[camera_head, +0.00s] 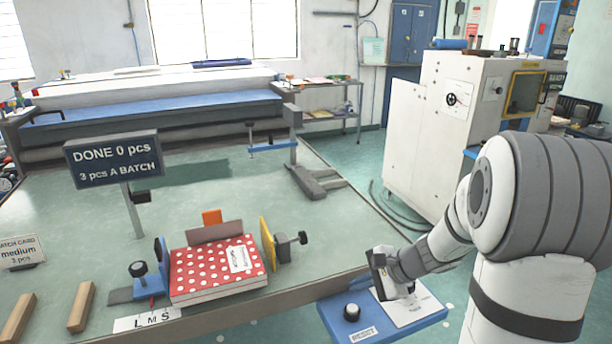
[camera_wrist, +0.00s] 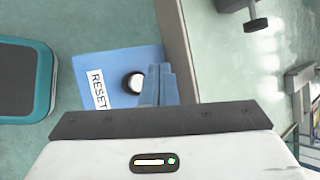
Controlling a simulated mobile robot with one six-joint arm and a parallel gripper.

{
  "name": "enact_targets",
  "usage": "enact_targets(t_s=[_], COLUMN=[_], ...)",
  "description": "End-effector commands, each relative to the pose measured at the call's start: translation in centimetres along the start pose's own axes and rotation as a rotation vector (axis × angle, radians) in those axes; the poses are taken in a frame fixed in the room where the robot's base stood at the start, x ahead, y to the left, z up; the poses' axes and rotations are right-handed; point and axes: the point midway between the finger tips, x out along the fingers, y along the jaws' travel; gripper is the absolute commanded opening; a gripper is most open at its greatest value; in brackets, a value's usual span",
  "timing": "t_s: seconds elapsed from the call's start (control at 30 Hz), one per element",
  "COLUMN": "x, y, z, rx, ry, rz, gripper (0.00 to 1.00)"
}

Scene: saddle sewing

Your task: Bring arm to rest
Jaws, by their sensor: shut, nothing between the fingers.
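My arm comes in from the right of the head view. My gripper (camera_head: 378,274) is over the blue panel (camera_head: 430,316) beside the table's front edge. In the wrist view, my gripper (camera_wrist: 160,72) has its two blue-grey fingers together, with nothing between them. The fingers appear beside the dark round knob (camera_wrist: 134,82) of the blue panel (camera_wrist: 118,60). I cannot tell how high they are above it. The knob also shows in the head view (camera_head: 352,312), near the RESET label (camera_head: 363,335).
A red polka-dot stack (camera_head: 205,266) sits in a fixture on the green table (camera_head: 330,240). A sign (camera_head: 112,158) reads "DONE 0 pcs, 3 pcs A BATCH". Wooden blocks (camera_head: 80,306) lie at the left. A white machine (camera_head: 410,130) stands behind my arm.

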Motion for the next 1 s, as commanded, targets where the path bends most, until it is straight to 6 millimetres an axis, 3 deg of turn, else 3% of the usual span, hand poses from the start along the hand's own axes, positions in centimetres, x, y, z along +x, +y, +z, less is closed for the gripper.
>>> enact_targets(t_s=[0.2, 0.43, 0.7, 1.0], x=[-2.9, -7.3, -11.8, -13.0], y=[2.9, 7.6, 11.4, 12.1], z=[6.5, 11.2, 12.8, 12.8], rx=[-0.361, -0.809, -1.191, -1.28], ry=[0.039, 0.137, 0.277, 0.319], rz=[0.176, 0.402, 0.603, 0.656], gripper=[0.0, 0.0, 0.0, 0.0])
